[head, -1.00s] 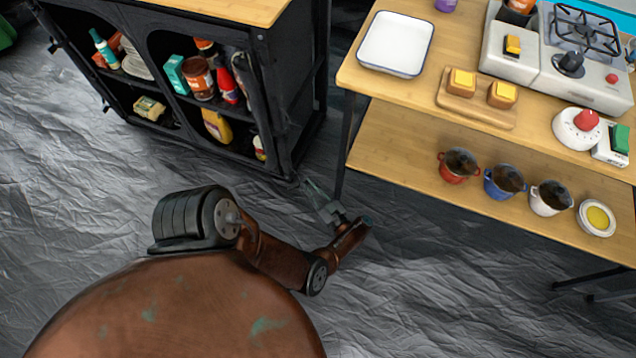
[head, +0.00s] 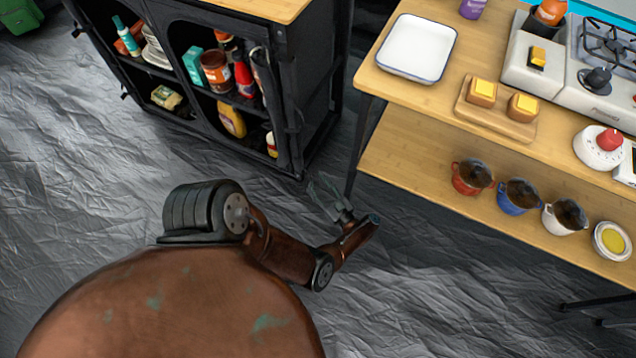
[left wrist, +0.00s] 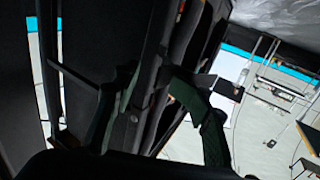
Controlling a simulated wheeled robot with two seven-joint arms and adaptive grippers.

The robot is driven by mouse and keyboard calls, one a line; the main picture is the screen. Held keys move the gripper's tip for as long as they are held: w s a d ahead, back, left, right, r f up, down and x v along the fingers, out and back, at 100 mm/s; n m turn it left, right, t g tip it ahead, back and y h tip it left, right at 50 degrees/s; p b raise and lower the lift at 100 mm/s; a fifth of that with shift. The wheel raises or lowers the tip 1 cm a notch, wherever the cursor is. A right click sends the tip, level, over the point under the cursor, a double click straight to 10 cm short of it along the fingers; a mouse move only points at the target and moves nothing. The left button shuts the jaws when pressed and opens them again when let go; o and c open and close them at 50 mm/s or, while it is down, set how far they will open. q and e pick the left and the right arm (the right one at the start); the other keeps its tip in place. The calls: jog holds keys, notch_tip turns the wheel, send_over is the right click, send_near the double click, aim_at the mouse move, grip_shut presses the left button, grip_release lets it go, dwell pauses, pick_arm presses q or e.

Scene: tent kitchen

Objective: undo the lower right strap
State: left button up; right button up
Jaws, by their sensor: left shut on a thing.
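The black fabric cabinet (head: 318,110) stands at the upper left in the head view, with a dark rolled door flap (head: 288,125) along its right front edge. My left gripper (head: 322,192) is low, by the cabinet's lower right front corner. In the left wrist view, the left gripper (left wrist: 152,80) has its dark green fingers on either side of dark fabric and strips at the cabinet's edge. It is shut on a thin dark thing there, apparently the lower right strap; its outline is lost in the dark. My right gripper is out of view.
A wooden two-level table (head: 400,160) stands close right of the gripper, its leg (head: 354,150) just behind it. Bottles and boxes fill the cabinet shelves. The crinkled grey floor in front is clear.

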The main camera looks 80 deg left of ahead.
pick_arm(q)
jog(key=shift+w+a+r, duration=0.15)
jog(key=shift+w+r, duration=0.2)
jog(key=shift+w, duration=0.45)
jog(key=s+v, duration=0.1)
jog(key=v, duration=1.1)
jog(key=shift+d+f, duration=0.25)
jog(key=shift+d, duration=0.2)
jog(key=shift+w, duration=0.15)
